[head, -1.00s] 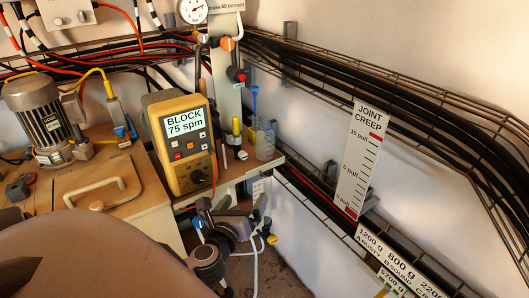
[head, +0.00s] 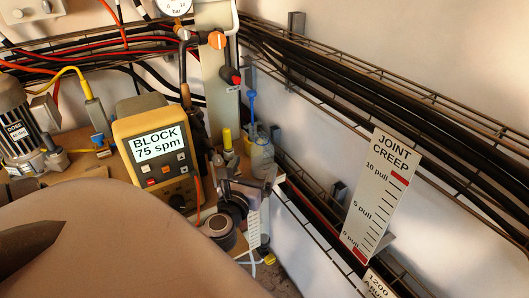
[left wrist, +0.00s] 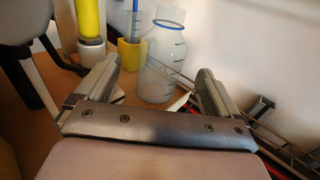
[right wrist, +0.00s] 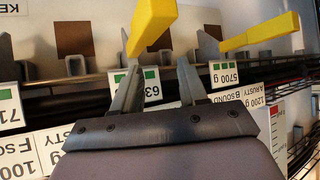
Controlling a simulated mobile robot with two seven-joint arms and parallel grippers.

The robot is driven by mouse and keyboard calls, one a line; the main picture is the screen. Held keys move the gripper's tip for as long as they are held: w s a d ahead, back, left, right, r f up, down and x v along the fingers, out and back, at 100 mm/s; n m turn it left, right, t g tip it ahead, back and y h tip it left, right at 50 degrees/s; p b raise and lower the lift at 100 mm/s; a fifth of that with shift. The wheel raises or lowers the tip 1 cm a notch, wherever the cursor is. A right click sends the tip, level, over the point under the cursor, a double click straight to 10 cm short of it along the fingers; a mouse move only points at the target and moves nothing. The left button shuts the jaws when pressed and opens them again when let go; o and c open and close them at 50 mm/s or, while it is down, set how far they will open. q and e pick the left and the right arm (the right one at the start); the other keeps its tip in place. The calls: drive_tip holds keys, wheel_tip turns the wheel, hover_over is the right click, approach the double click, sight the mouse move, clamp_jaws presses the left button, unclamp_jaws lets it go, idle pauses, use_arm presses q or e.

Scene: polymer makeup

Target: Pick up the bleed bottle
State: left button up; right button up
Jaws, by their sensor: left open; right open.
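The bleed bottle looks to be the clear bottle with graduation marks and a blue ring (left wrist: 160,58) in the left wrist view. It stands upright near the bench corner and also shows in the head view (head: 262,156). My left gripper (left wrist: 158,80) is open, its fingers on either side of the bottle's lower part in the picture. I cannot tell whether they touch it. In the head view the left gripper (head: 246,176) is just in front of the bottle. My right gripper (right wrist: 158,55) is open and empty, over a rack with weight labels, away from the bottle.
A yellow holder with a blue stick (left wrist: 131,52) and a yellow-topped cylinder (left wrist: 90,22) stand left of the bottle. The yellow meter (head: 160,150) is farther left. Cable trays (head: 400,110) run along the right wall. Yellow handles (right wrist: 150,25) are by the right gripper.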

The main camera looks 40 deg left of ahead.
sight(259, 158)
use_arm(q)
drive_tip(key=x, duration=0.3)
drive_tip(key=r+x, duration=0.1)
drive_tip(key=x, duration=0.1)
drive_tip(key=shift+w+p, duration=0.25)
drive_tip(key=shift+p, duration=0.1)
drive_tip(key=shift+w+a+f, duration=0.1)
drive_tip(key=shift+w+a, duration=0.15)
drive_tip(key=shift+w, duration=0.3)
drive_tip(key=c, duration=1)
